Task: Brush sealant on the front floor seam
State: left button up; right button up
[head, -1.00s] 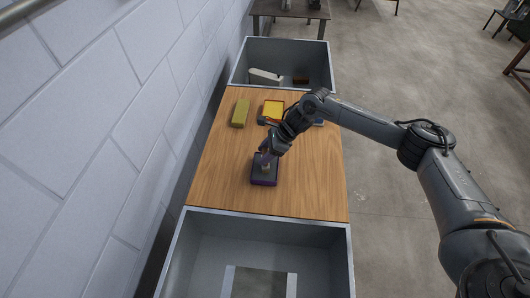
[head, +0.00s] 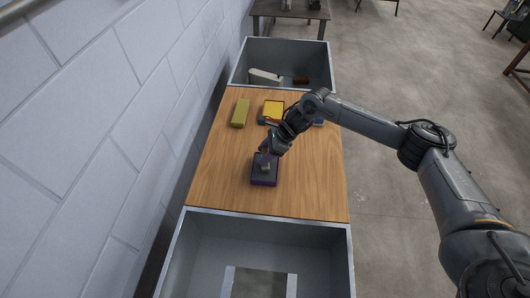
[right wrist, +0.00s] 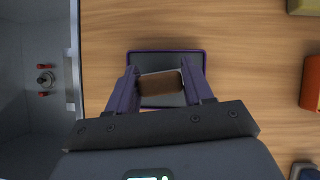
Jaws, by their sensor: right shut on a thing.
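My right gripper (head: 267,157) is over the dark tray with a purple rim (head: 263,181) on the wooden table. In the right wrist view, its fingers (right wrist: 160,86) are shut on a brown block-like thing with a pale edge (right wrist: 161,84), perhaps the brush. The held thing is over the grey inside of the tray (right wrist: 150,58); I cannot tell whether they touch. Bristles and any sealant are not discernible. A grey open-topped metal duct or box (head: 210,245) stands at the near end of the table. I cannot make out a floor seam. My left gripper is not in view.
On the wooden table (head: 310,185) lie an olive block (head: 240,113), a yellow-topped item (head: 273,108) and a partly hidden blue-grey item (head: 318,122). A second grey metal box (head: 285,50) at the far end holds a pale tool (head: 265,76). A block wall (head: 100,110) borders the left.

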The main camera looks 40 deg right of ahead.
jog(key=shift+f, duration=0.1)
jog(key=shift+r+p, duration=0.65)
jog(key=shift+r, duration=0.4)
jog(key=shift+r+p, duration=1.35)
jog(key=shift+r, duration=1.2)
